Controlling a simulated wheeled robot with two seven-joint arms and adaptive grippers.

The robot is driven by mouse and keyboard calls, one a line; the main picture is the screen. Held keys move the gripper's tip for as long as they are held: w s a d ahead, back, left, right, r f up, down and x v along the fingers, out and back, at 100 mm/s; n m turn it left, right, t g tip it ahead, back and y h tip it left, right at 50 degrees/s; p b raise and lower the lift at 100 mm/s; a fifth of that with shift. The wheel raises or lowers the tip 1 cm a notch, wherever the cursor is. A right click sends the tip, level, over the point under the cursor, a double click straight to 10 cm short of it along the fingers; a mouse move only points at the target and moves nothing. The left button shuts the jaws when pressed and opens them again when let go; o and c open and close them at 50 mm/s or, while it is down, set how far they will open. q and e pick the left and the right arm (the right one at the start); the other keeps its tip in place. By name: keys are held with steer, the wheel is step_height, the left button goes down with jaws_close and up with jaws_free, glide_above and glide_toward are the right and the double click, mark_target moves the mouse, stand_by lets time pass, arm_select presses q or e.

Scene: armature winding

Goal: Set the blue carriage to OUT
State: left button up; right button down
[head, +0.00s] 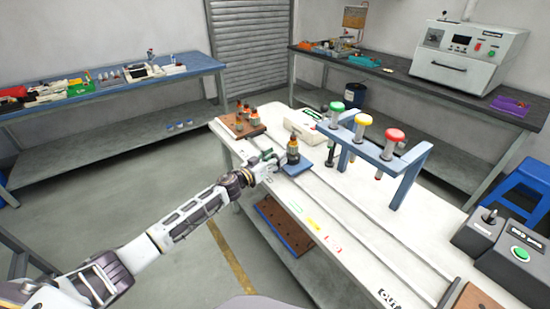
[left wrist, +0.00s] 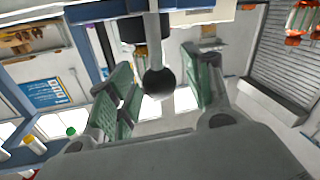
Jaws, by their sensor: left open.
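The blue carriage (head: 303,166) sits on the rails at their far end, with an armature (head: 293,150) standing upright on it. My left gripper (head: 266,167) is at the left side of the carriage. In the left wrist view, the green fingers of this gripper (left wrist: 158,92) are spread apart. A black ball knob (left wrist: 159,82) on a grey rod shows between the fingers, with a gap on both sides. A blue edge (left wrist: 100,11) runs along the top of that view. My right gripper is out of view.
A blue frame (head: 382,160) with green, yellow and red-topped plungers stands over the table right of the carriage. Rails (head: 350,233) run clear toward the near end. A brown block with armatures (head: 239,125) is at the far left. A control box (head: 518,252) stands at right.

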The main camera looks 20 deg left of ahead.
arm_select(q)
jaws_close()
stand_by(0.4)
steer(key=shift+s+d, duration=0.1)
steer(key=shift+d, duration=0.05)
